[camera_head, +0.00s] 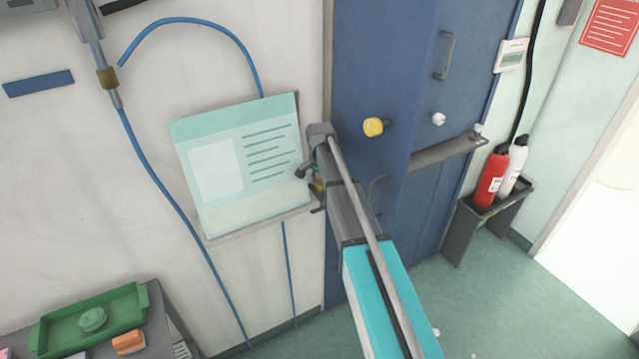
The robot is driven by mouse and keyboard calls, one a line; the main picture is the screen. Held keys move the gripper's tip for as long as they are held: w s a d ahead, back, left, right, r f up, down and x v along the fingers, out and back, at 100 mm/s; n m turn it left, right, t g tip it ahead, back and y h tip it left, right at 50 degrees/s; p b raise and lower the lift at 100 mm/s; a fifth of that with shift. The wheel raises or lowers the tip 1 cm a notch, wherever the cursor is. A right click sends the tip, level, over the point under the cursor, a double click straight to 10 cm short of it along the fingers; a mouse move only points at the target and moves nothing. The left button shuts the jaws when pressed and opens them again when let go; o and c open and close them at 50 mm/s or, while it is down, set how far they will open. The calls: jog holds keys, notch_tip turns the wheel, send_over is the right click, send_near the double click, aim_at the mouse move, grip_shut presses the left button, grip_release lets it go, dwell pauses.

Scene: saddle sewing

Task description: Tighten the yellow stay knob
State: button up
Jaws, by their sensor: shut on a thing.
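A round yellow knob (374,127) stands out from the blue cabinet front, upper centre, clear of my gripper. My gripper (308,172) is small and dark at the lower right edge of the pale teal board. It is partly hidden by the grey bar coming up from the bottom. It appears shut on a small yellowish part (319,187), which is mostly hidden. I cannot tell whether this part belongs to a knob.
A teal and grey beam (368,290) crosses the lower centre. A white knob (438,119) and grey ledge (440,152) are on the cabinet. Red and white extinguishers (492,178) stand at right. A green tray (75,325) lies lower left. Floor at lower right is mostly clear.

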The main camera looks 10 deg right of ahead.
dwell(0.3)
jog(key=o, duration=1.1)
jog(key=shift+o, duration=0.2)
jog(key=shift+n, duration=0.4)
